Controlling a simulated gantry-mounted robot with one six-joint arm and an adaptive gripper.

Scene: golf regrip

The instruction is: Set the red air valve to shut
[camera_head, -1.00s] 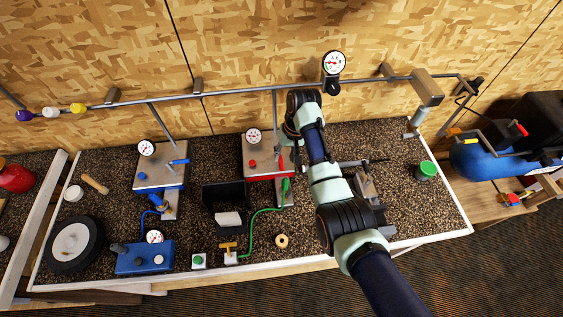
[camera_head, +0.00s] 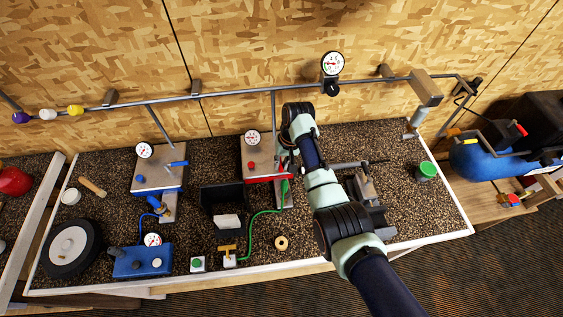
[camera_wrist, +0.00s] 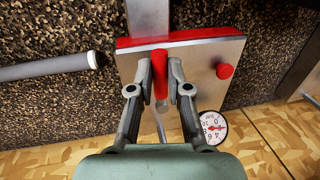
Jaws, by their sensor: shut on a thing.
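The red air valve's lever (camera_wrist: 160,72) stands between the fingertips of my gripper (camera_wrist: 160,76) in the wrist view. The gripper is shut on it, with one finger on each side. The lever is at the red-edged metal plate (camera_wrist: 195,62), which carries a red knob (camera_wrist: 225,71). In the head view my gripper (camera_head: 285,160) is at the right side of the same plate (camera_head: 257,154), and my arm partly hides the lever. I cannot tell the lever's exact angle to the pipe.
A round gauge (camera_wrist: 212,127) is close to my right finger in the wrist view. A grey bar (camera_wrist: 45,67) lies to the left. In the head view a green hose (camera_head: 252,225) runs below the plate, and a blue-valved plate (camera_head: 158,168) stands left.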

